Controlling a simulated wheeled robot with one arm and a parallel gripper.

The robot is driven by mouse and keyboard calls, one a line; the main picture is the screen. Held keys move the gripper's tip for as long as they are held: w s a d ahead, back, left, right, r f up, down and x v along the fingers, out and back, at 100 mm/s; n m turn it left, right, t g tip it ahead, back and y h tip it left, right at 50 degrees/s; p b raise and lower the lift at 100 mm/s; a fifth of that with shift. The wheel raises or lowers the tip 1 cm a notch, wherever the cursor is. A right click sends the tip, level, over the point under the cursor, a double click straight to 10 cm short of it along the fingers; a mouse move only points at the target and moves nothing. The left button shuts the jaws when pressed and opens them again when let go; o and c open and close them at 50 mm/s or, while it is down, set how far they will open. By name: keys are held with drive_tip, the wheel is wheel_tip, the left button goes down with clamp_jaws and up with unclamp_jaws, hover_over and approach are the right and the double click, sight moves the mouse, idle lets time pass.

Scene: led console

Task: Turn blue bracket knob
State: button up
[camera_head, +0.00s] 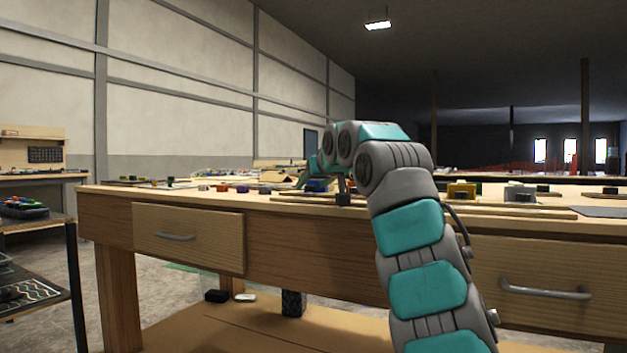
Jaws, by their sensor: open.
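A small blue block-like part (317,185), which looks like the blue bracket, sits on the workbench near the middle of the camera_head view. A knob on it cannot be made out clearly. My arm reaches up from the lower right and bends down over the bench. My gripper (323,190) is open, pointing down, with its fingers showing to the left and right of the blue part in the picture. Whether the fingers touch it cannot be told. My wrist and arm hide part of this area.
The wooden workbench (190,200) has two drawers with handles. Several small coloured parts lie left of my gripper. A yellow block (461,191) and a grey block (520,193) with a dark top stand to the right. A shelf (35,222) stands at far left.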

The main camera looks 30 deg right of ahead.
drive_tip(key=shift+c, duration=0.4)
clamp_jaws()
